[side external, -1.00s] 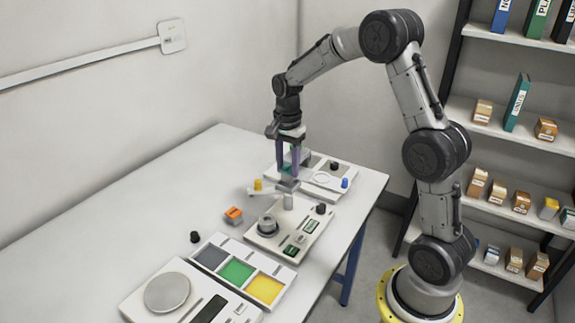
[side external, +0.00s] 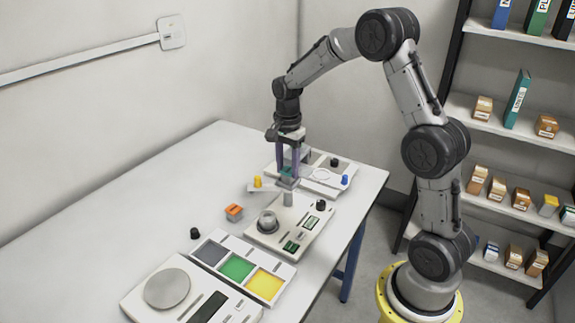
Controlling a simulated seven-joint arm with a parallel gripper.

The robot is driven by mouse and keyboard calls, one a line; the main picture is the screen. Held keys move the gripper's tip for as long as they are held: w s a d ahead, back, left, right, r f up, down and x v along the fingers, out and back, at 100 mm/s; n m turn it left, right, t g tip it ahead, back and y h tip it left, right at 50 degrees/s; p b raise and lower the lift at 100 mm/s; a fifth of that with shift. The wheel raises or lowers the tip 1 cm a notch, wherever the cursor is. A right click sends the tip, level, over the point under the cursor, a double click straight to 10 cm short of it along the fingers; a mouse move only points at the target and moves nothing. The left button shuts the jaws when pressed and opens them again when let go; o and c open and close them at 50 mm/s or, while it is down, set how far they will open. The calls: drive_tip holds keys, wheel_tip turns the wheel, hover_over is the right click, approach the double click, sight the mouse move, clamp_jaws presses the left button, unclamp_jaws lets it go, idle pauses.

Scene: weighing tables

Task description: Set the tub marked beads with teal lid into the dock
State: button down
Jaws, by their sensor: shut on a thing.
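My gripper (side external: 289,176), with purple fingers, points down over the far part of the table. It is shut on a tub with a teal lid (side external: 288,172), mostly hidden between the fingers. The tub's marking cannot be read. A grey square piece (side external: 288,184) shows directly below the fingertips; I cannot tell whether the tub touches it or whether it is the dock. A small orange tub or block (side external: 234,212) stands apart on the table to the left.
A white device with a round grey knob (side external: 268,222) and a grey post (side external: 288,199) stands just in front. A yellow peg (side external: 258,182) is left of the gripper, a blue one (side external: 345,180) right. A coloured-pad panel (side external: 213,239) and scale (side external: 167,288) are nearer. The left table is clear.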

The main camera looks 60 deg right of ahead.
drive_tip(key=shift+c, duration=1.6)
unclamp_jaws()
wheel_tip(320, 180, up, 14)
drive_tip(key=s+a+r+n+t, duration=0.1)
drive_tip(key=s+a+r+t, duration=0.1)
drive_tip(key=s+a+r, duration=0.35)
drive_tip(key=s+a+r+n+t, duration=0.1)
drive_tip(key=s+a+r+n, duration=0.3)
drive_tip(key=s, duration=0.3)
drive_tip(key=s+a+f+n+t, duration=0.2)
drive_tip(key=s+a+f+n, duration=0.3)
drive_tip(key=s+f+n, duration=0.5)
drive_tip(key=s+n, duration=0.1)
drive_tip(key=n, duration=0.2)
drive_tip(key=shift+s+t, duration=0.3)
